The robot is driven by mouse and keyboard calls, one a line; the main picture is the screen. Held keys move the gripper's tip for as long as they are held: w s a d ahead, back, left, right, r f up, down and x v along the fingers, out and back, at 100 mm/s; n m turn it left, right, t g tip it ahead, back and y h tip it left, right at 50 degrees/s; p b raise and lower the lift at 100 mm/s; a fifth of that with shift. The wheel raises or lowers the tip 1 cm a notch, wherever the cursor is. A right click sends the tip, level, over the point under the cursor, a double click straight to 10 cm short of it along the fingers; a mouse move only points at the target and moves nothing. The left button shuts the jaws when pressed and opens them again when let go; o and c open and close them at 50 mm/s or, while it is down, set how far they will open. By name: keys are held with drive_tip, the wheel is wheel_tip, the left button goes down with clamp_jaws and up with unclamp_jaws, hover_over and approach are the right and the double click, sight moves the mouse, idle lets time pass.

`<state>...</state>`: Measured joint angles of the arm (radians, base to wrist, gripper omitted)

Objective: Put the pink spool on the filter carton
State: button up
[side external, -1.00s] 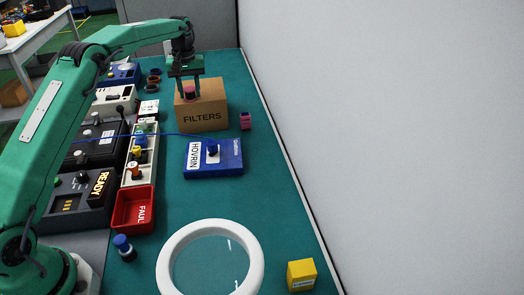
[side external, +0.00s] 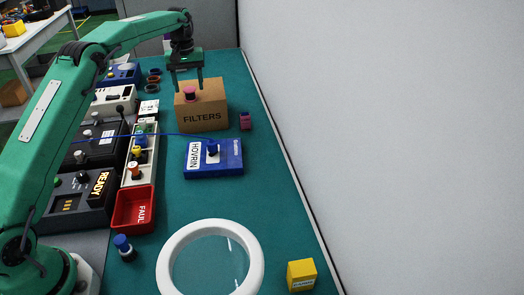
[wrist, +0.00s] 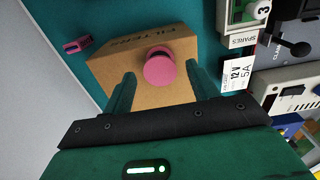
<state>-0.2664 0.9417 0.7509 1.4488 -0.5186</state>
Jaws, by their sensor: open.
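The pink spool (side external: 190,93) stands upright on top of the filter carton (side external: 203,117), a brown box marked FILTERS. In the wrist view the spool (wrist: 159,68) shows its round pink top on the carton (wrist: 116,72), between and beyond my fingertips. My gripper (side external: 187,87) is open and empty, with its fingers above the carton on either side of the spool. It also shows in the wrist view (wrist: 158,78), fingers spread wide. Whether a finger touches the spool cannot be told, but gaps show on both sides.
A small pink and dark block (side external: 245,121) lies right of the carton. A blue HOVRIN box (side external: 228,168) lies in front of it. A grey wall bounds the right.

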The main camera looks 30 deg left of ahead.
sight(190, 89)
wheel_tip(190, 89, up, 5)
drive_tip(key=shift+f, duration=0.1)
drive_tip(key=shift+r, duration=0.2)
idle(0.7)
drive_tip(key=shift+s+d+r, duration=0.1)
drive_tip(key=shift+d+r, duration=0.05)
drive_tip(key=shift+r, duration=0.1)
drive_tip(key=s+d+r+m+t, duration=0.2)
drive_tip(key=s+d+r, duration=0.35)
drive_tip(key=s, duration=0.35)
drive_tip(key=s+d+r+m+t, duration=0.1)
drive_tip(key=s+d+r+m, duration=0.2)
drive_tip(key=s+d+r, duration=0.35)
drive_tip(key=s+d+f+m+t, duration=0.1)
drive_tip(key=s+f, duration=0.3)
drive_tip(key=s, duration=0.7)
drive_tip(key=s+d+f+m+t, duration=0.1)
drive_tip(key=s+d+f+m, duration=0.2)
drive_tip(key=s, duration=0.9)
drive_tip(key=shift+d+f+t, duration=0.2)
drive_tip(key=shift+f+t, duration=0.1)
drive_tip(key=shift+f, duration=0.25)
